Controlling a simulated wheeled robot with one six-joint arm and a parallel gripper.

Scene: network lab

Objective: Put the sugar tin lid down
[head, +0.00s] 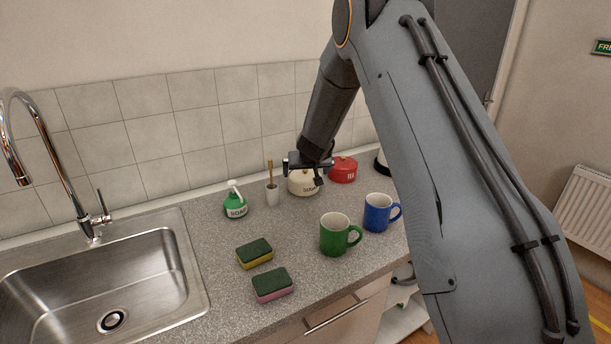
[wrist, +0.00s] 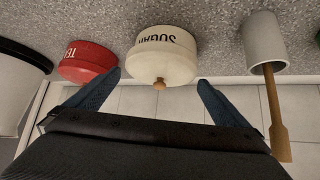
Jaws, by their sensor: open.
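The cream sugar tin (head: 302,184) stands on the counter near the tiled wall. It also shows in the wrist view (wrist: 167,48), with its lettering upside down. Its lid (wrist: 161,73), cream with a small wooden knob (wrist: 160,85), appears to sit on top of the tin. My gripper (head: 309,172) is right above the tin and hides part of its top in the head view. In the wrist view my gripper (wrist: 159,81) is open, with one finger on each side of the knob and a gap to both. It holds nothing.
Green soap bottle (head: 236,206), green mug (head: 337,237), blue mug (head: 379,213) and two sponges (head: 255,253) are nearby. Bare counter (head: 290,228) lies in front.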

